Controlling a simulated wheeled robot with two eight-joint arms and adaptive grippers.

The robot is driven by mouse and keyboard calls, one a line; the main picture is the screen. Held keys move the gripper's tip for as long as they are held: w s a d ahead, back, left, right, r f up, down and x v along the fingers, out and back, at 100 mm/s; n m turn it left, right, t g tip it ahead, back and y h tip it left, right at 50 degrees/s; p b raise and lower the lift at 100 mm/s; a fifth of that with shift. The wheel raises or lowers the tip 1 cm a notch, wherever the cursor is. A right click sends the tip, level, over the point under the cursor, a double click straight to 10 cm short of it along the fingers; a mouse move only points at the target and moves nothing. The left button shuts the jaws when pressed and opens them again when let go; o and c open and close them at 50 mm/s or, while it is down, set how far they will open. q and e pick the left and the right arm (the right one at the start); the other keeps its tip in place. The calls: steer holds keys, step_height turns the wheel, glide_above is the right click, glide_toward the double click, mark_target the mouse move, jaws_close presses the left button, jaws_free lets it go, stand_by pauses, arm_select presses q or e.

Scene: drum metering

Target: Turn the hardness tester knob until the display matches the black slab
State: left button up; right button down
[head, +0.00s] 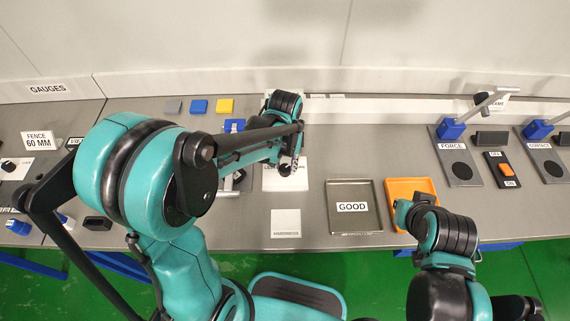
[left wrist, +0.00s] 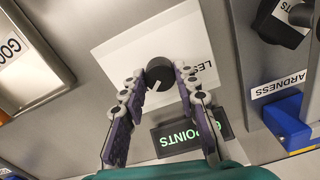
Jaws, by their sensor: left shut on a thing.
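A round black knob (left wrist: 168,72) with a pale pointer line stands on a white plate (left wrist: 125,52) in the left wrist view. My left gripper (left wrist: 160,82) is shut on the knob, one finger on each side. A dark display (left wrist: 172,138) with green characters reads "POINTS"; a finger hides part of its number. In the head view my left gripper (head: 287,168) is over the white plate (head: 285,182), and my arm covers the display. A dark piece (left wrist: 280,24) lies near the hardness label (left wrist: 285,82); I cannot tell if it is the black slab. My right gripper's fingers do not show.
A tray marked GOOD (head: 340,222) and an orange tray (head: 397,192) stand right of the plate, with my right arm over the orange one. Grey (head: 173,107), blue (head: 199,106) and yellow (head: 225,105) slabs lie at the back. Fixtures with levers stand at far right.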

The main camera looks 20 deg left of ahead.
mark_target(285, 168)
arm_select(q)
steer(key=shift+m, duration=0.9)
steer(key=o, duration=1.2)
steer(key=shift+c, duration=0.2)
steer(key=shift+r, duration=0.15)
step_height(285, 168, up, 12)
